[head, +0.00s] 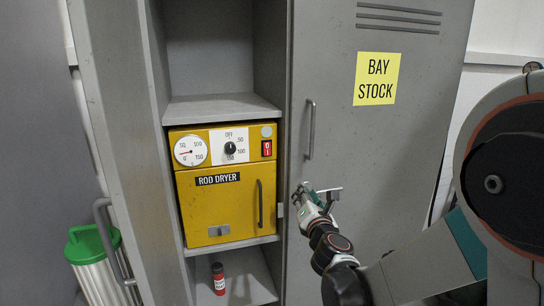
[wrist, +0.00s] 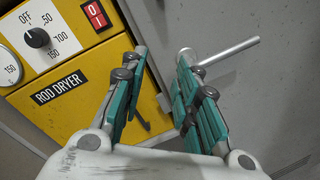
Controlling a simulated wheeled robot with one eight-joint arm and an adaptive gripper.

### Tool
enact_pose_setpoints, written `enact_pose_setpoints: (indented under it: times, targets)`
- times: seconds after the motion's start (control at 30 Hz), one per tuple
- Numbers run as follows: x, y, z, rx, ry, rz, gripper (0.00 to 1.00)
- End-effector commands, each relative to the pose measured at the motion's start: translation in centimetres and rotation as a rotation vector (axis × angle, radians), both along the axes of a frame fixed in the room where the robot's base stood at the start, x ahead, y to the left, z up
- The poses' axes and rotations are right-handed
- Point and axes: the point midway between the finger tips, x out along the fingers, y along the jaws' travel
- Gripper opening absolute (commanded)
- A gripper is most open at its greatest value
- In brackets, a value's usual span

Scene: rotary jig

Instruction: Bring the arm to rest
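My gripper (head: 318,194) is in front of the closed right locker door (head: 375,165), just right of the yellow rod dryer (head: 198,208). In the wrist view its two teal-padded fingers (wrist: 158,72) are apart, with nothing held between them. A grey metal lever (wrist: 228,52) with a round end lies just beyond the right fingertip. I cannot tell whether the finger touches it. The dryer's door is shut, its dark handle (head: 260,203) upright at the right side. The dial (head: 230,148) and red switch (head: 267,148) are on its top panel.
The left locker door (head: 115,140) stands open. A red canister (head: 218,278) sits on the shelf below the dryer, and a green-lidded bin (head: 98,265) stands at left. A vertical handle (head: 310,130) sticks out from the right door above my gripper. The shelf above the dryer is empty.

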Motion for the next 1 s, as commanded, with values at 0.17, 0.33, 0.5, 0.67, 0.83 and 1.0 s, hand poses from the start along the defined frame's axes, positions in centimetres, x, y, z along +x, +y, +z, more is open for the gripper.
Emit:
enact_pose_setpoints:
  times: [0.17,0.33,0.5,0.67,0.83,1.0]
  targets:
    - [-3.1,-5.2,2.8,0.376,0.09,-0.164,0.29]
    - [-7.1,-9.1,3.7,0.732,0.167,-0.323,0.29]
    - [-12.0,-11.9,3.3,1.081,0.238,-0.489,0.29]
    - [-17.3,-13.3,1.9,1.401,0.301,-0.655,0.29]
    - [-23.5,-13.4,-0.1,1.728,0.367,-0.846,0.29]
    - [-29.5,-12.3,-2.3,2.017,0.427,-1.043,0.29]
